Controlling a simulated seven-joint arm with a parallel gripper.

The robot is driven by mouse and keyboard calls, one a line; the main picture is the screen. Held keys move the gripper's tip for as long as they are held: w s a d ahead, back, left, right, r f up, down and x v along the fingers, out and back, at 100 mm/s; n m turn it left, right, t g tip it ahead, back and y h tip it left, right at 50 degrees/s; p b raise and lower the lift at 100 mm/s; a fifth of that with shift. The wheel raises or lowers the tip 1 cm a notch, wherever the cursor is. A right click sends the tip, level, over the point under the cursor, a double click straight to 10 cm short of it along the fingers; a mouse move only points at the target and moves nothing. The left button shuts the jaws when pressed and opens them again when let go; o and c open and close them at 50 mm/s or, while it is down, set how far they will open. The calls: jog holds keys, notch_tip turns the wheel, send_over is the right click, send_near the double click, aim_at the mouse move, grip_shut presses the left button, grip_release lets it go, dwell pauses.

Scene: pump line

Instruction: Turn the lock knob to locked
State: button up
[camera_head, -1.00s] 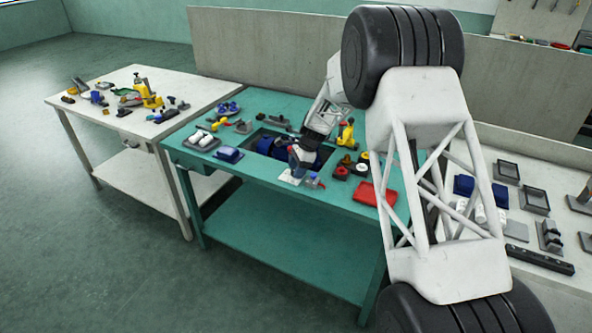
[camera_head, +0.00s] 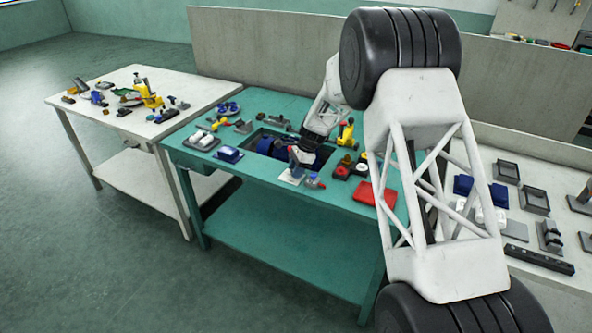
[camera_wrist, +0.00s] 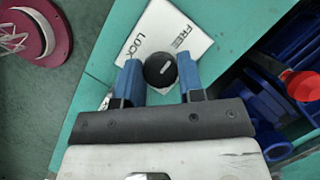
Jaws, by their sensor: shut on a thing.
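The lock knob (camera_wrist: 160,70) is a round black knob with a short white mark on top. It sits on a white plate (camera_wrist: 165,25) printed "LOCK" on the left and "FREE" on the right. The white mark lies slantwise; I cannot tell which word it points to. My gripper (camera_wrist: 160,76) has its two blue fingers on either side of the knob, shut on it. In the head view the plate (camera_head: 291,178) is at the front edge of the teal table, under my gripper (camera_head: 296,164), and the knob is hidden.
A recess with blue pump parts (camera_head: 268,145) lies behind the plate.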

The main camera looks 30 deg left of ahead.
jog(key=shift+n, duration=0.3)
jog(key=n+h, duration=0.1)
jog(key=n, duration=0.2)
jog(key=shift+w+g, duration=0.1)
jog(key=shift+g, duration=0.2)
jog(key=n+h, duration=0.2)
jog(key=n, duration=0.2)
jog(key=shift+a+n, duration=0.15)
jog(key=shift+n, duration=0.25)
jog(key=n+h, duration=0.1)
jog(key=n, duration=0.3)
jog(key=shift+n+h, duration=0.3)
jog(key=shift+h, duration=0.1)
jog(key=n, duration=0.2)
jog(key=n+h, duration=0.1)
jog(key=n, duration=0.1)
jog(key=shift+a+r+n+t+h, duration=0.1)
jog(key=shift+n+t+h, duration=0.2)
jog(key=shift+n+t, duration=0.1)
jog(key=o, duration=0.9)
jog(key=shift+v, duration=3.8)
